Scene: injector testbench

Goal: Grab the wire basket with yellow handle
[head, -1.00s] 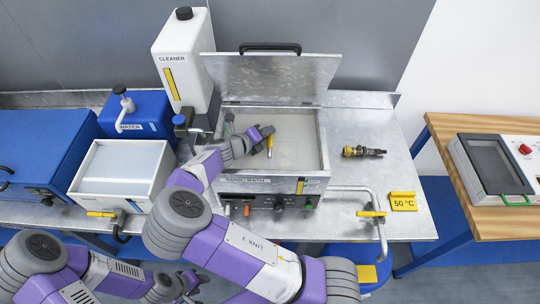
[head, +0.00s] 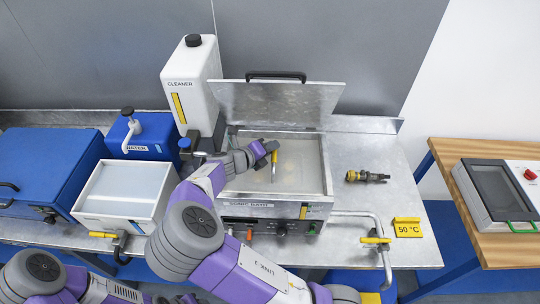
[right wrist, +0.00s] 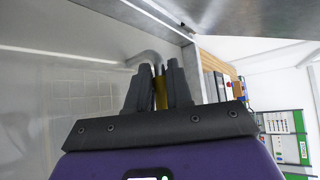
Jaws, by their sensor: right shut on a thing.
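The sonic bath (head: 327,177) stands open on the bench with its lid up. A yellow handle (head: 274,157) on a bent metal rod shows over the bath's opening, towards its left side. My right gripper (head: 268,147) is shut on this yellow handle. The right wrist view shows the handle (right wrist: 161,92) between the two grey fingers, with the bent rod (right wrist: 146,56) beyond them. The wire basket's mesh (right wrist: 85,112) shows only faintly inside the bath. I cannot tell its height above the bath floor. My left gripper cannot be made out.
A white cleaner bottle (head: 193,90) stands behind and left of the bath. The raised lid (head: 275,104) is behind it. A white tray (head: 88,207) is at left. A brass-and-black part (head: 366,176) and a yellow 50 °C sign (head: 408,228) lie right, with bare metal between.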

